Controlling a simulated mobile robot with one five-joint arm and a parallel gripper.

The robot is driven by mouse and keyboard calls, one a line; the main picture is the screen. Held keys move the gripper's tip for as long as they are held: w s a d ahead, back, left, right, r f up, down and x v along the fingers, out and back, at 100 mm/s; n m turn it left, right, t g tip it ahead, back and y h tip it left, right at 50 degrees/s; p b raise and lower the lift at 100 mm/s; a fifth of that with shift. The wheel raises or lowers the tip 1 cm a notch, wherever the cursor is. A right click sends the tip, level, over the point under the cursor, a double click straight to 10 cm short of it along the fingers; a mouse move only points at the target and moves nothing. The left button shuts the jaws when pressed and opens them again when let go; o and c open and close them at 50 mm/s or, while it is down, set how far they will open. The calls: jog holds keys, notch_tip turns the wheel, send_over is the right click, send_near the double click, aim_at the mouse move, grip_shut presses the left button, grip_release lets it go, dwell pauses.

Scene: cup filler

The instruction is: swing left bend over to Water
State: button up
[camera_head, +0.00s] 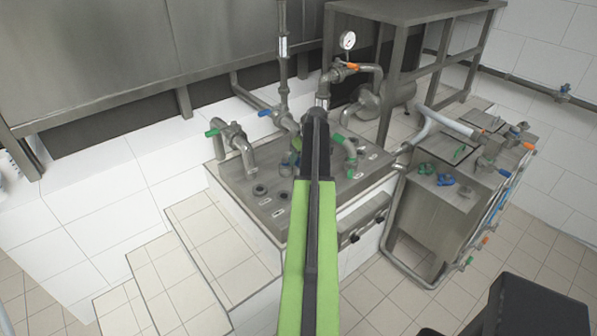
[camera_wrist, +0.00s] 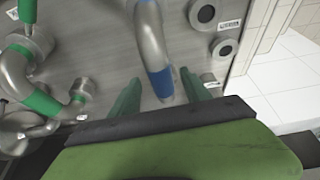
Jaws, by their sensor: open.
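In the head view a grey bent pipe (camera_head: 243,150) with a green-handled valve stands at the left of the steel panel (camera_head: 234,180). The blue-handled pipe (camera_head: 284,122) is beside it, its lower part largely behind my arm. In the wrist view my gripper (camera_wrist: 158,84) has its two green fingers apart. A bent pipe (camera_wrist: 151,35) with a blue band comes down between them; contact cannot be told. Another bend (camera_wrist: 15,72) with a green band is at the left. Which is the left bend is unclear. Port labels are too small to read, so Water cannot be identified.
Dark round ports (camera_wrist: 204,13) sit on the panel right of the blue-banded bend. Tiled steps (camera_head: 205,235) lie left of the panel. A steel tank unit (camera_head: 432,205) with pipes and colored handles stands at the right. A gauge (camera_head: 347,40) rises behind the panel.

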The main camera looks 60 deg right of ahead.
jog(key=shift+b+x, duration=0.5)
jog(key=shift+x, duration=0.7)
jog(key=shift+r, duration=0.15)
jog(key=shift+c, duration=0.3)
grip_shut()
jog(key=shift+s, duration=0.1)
